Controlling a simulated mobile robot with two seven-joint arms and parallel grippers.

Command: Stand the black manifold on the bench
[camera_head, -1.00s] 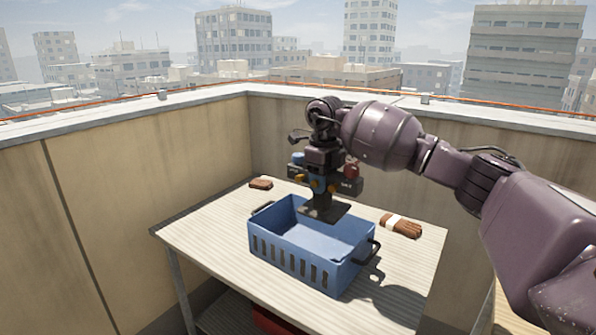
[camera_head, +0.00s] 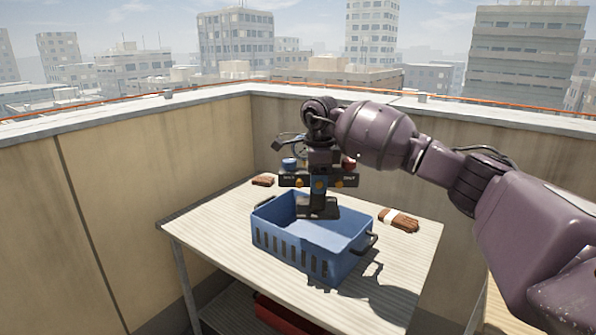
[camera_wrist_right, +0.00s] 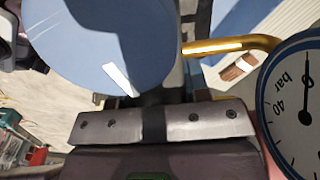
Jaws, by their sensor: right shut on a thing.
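My right gripper (camera_head: 320,158) is shut on the black manifold (camera_head: 319,182) and holds it over the blue crate (camera_head: 340,261). The manifold has a blue part on its left, a red part on its right and yellow-orange fittings in front. It looks upright, with a dark foot below at the crate's opening; I cannot tell if the foot touches the crate. The right wrist view shows a pressure gauge (camera_wrist_right: 297,108), a blue disc (camera_wrist_right: 112,42) and a brass pipe (camera_wrist_right: 235,44) up close. The bench (camera_head: 205,230) carries the crate. My left gripper is out of view.
A brown bundle with a white band (camera_head: 399,221) lies right of the crate. A smaller brown bundle (camera_head: 263,180) lies at the bench's back left. Bare bench top lies left and front of the crate. Parapet walls (camera_head: 160,190) stand behind. Something red (camera_head: 280,315) is below the bench.

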